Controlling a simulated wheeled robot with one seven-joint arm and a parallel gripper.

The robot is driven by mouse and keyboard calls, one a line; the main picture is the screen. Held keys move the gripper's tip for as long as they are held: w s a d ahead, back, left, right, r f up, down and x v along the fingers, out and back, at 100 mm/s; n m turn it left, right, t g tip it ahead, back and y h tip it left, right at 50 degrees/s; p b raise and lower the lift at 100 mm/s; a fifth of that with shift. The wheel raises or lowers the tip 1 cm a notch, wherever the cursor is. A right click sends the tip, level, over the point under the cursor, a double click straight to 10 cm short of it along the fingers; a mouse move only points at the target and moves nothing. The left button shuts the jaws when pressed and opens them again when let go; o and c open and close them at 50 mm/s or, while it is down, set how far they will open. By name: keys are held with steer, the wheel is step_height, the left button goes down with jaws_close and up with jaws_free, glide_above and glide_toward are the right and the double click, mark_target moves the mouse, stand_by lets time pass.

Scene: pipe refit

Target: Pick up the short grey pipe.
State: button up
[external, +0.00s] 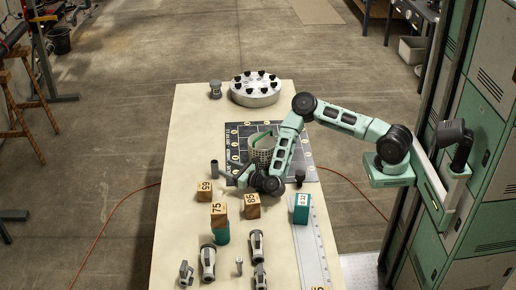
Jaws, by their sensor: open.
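A short dark grey pipe (214,168) stands upright on the pale table (181,230), left of the black marked mat. My arm reaches in from the right, and my gripper (228,175) is low over the table, pointing left toward the pipe. The gripper is open and looks empty. It appears close to the right of the pipe; whether a finger touches it is too small to tell.
Numbered wooden blocks (252,206) stand just in front of my gripper, one on a teal cylinder (222,236). A teal block (301,215) is right. Grey fittings (208,262) fill the front. A mesh basket (260,156) and a round knobbed stand (255,96) are behind.

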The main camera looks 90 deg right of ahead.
mark_target(214, 162)
steer(key=p+x, duration=0.1)
steer(key=x, duration=0.6)
steer(key=shift+w+d+r+p, duration=0.1)
steer(key=shift+d+p, duration=0.1)
steer(key=shift+p, duration=0.1)
steer(key=c, duration=1)
